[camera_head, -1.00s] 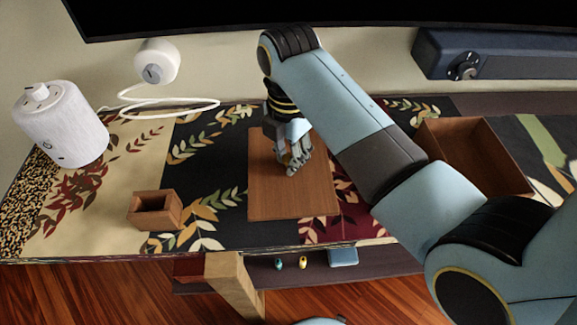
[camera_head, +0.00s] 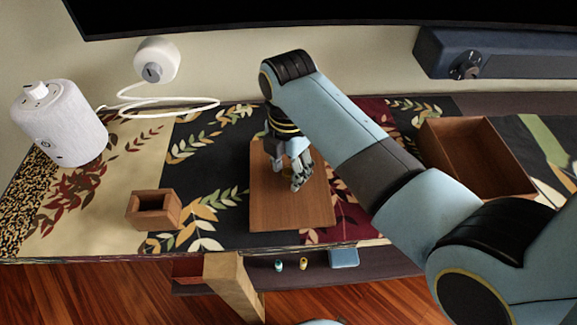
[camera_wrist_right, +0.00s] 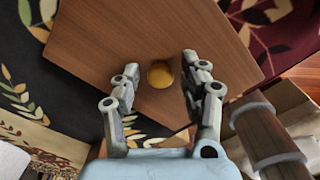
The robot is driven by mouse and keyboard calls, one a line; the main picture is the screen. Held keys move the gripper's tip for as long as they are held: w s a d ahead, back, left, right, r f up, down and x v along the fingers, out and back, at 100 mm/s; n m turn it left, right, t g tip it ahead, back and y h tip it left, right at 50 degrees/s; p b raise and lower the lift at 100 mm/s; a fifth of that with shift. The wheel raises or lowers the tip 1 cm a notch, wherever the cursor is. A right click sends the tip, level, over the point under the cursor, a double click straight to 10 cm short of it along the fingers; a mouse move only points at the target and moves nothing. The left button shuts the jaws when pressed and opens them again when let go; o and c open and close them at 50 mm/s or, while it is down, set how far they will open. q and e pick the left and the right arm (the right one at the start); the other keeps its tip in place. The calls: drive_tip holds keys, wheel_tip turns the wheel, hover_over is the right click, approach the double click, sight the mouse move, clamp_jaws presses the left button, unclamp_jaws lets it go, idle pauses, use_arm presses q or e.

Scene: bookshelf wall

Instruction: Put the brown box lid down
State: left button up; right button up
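The brown box lid (camera_head: 290,212) is a flat wooden board with a small round yellow knob. It appears to lie flat on the patterned table cloth, near the front edge. In the right wrist view the lid (camera_wrist_right: 120,35) fills the middle, with its knob (camera_wrist_right: 160,74) between my fingers. My right gripper (camera_head: 287,176) is over the lid. Its fingers (camera_wrist_right: 160,66) stand apart on both sides of the knob, with gaps visible. The open brown box (camera_head: 502,150) stands to the right, partly behind my right arm. My left gripper is not in view.
A small open wooden box (camera_head: 154,210) stands left of the lid. A white cylindrical speaker (camera_head: 62,125) and a white round device (camera_head: 156,61) with a cable are further left and back. A dark blue soundbar (camera_head: 500,55) is at the back right. Small objects lie on the lower shelf.

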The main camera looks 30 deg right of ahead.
sight(289, 171)
wheel_tip(289, 171, up, 12)
drive_tip(key=p, duration=0.2)
drive_tip(key=shift+r, duration=0.15)
idle(0.6)
